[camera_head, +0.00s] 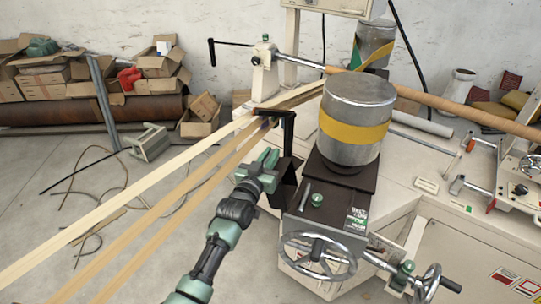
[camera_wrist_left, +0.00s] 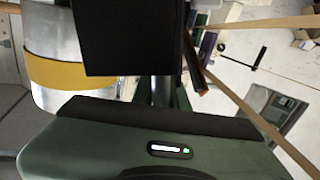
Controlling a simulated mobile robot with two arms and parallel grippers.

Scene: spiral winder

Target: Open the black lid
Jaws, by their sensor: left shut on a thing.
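The black lid (camera_head: 284,184) is a dark panel on the left side of the winder, just left of the metal roller, in the head view. In the left wrist view a large black panel (camera_wrist_left: 122,38), which looks like the lid, fills the top middle. My left gripper (camera_head: 268,161), green and dark grey, is at the lid's left edge and is shut on it. Its fingertips are partly hidden and the exact grip point is hard to see. The dark green gripper body fills the bottom of the wrist view. My right gripper is not in view.
A metal roller with a yellow band (camera_head: 355,118) stands right of the lid. A black bracket (camera_head: 289,130) rises just above the gripper. Long pale strips (camera_head: 150,191) run across the left side. Handwheels (camera_head: 318,256) sit in front. Cardboard boxes (camera_head: 160,62) stand by the wall.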

